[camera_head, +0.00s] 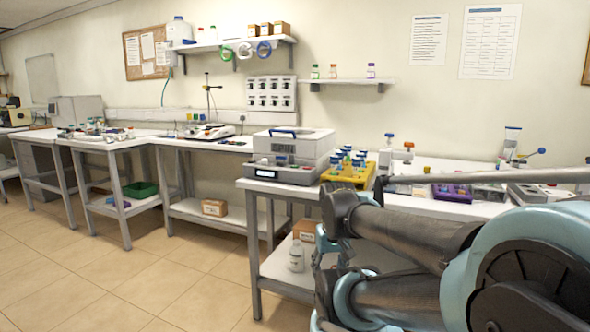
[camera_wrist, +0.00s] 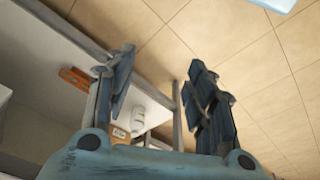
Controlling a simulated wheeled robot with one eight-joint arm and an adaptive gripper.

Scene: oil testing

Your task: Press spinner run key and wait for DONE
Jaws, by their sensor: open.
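The spinner appears to be the grey and white boxy machine (camera_head: 291,158) at the left end of the near bench. The run key and any DONE text are too small to make out. My gripper (camera_wrist: 165,72) is open and empty in the wrist view, with its two dark fingers well apart over the floor and a bench's lower shelf. In the head view my arm fills the lower right, below and to the right of the machine, not touching it.
A yellow rack (camera_head: 348,172) of blue-capped vials stands right beside the machine. A purple tray (camera_head: 452,192) sits farther right. A white bottle (camera_head: 296,256) stands on the lower shelf. Floor (camera_head: 160,275) left of the bench is clear.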

